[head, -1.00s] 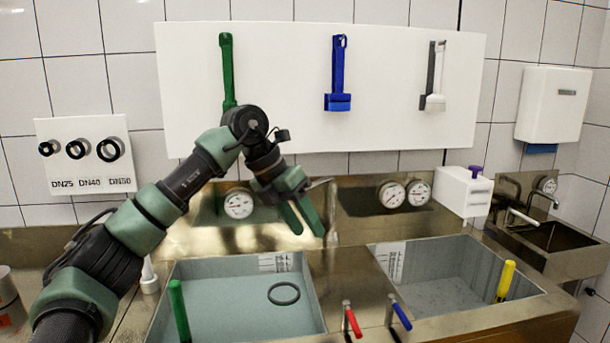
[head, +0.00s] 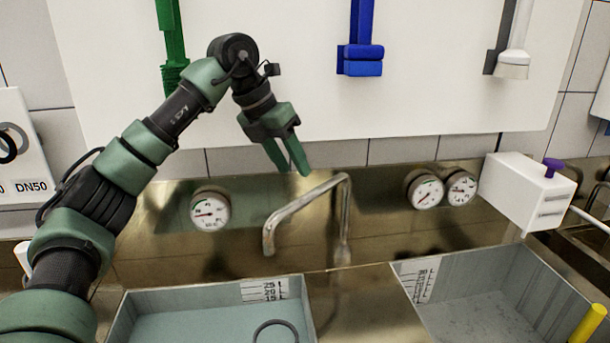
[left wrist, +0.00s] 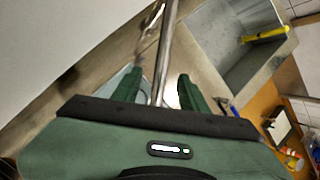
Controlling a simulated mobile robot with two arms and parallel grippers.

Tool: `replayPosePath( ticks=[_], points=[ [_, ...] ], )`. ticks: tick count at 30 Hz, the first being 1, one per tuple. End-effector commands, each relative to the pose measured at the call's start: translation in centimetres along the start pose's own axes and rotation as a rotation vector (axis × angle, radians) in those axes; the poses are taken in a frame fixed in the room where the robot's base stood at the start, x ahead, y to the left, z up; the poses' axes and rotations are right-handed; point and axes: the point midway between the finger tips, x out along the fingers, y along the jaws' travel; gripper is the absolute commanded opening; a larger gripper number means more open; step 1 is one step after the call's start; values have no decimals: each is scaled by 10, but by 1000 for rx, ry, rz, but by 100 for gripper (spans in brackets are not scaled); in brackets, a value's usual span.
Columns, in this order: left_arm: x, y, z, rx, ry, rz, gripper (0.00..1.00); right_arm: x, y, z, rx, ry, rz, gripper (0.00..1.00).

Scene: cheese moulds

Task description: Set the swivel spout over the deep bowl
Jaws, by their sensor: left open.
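The swivel spout (head: 305,203) is a bent metal pipe on the ledge between the two bowls. Its outlet hangs to the left, at the back of the left bowl (head: 200,300), which holds bluish water and a dark ring. I cannot tell for certain which bowl is the deep one. My left gripper (head: 290,172) is open and empty, just above and behind the pipe's slanting part. In the left wrist view the spout pipe (left wrist: 166,55) runs between the open fingers (left wrist: 158,90); contact cannot be told. My right gripper is out of view.
Round gauges (head: 210,210) sit on the metal backsplash, with a pair to the right (head: 425,190). A white box (head: 528,190) with a purple knob stands at right. Green, blue (head: 360,50) and white tools hang above. A yellow handle (head: 588,325) stands in the right bowl.

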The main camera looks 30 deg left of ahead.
Motion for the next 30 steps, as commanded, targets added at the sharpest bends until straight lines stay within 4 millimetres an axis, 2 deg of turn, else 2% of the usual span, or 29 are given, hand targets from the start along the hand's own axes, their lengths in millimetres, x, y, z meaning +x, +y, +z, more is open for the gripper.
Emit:
replayPosePath(
  ticks=[1, 6, 16, 21, 28, 30],
  points=[
    [2, 0, 0, 0, 1, 0, 43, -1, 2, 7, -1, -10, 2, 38],
    [20, 0, -1, 1, 5, 0, 43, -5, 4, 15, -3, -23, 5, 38],
    [68, 0, 0, 0, 4, 0, 43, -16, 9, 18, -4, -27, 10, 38],
    [77, 0, 0, 1, 0, 0, 43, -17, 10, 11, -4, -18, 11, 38],
    [78, 0, 0, 1, 0, 0, 43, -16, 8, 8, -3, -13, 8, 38],
    [78, 0, 0, 1, 0, 0, 24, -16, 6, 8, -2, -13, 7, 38]
  ],
)
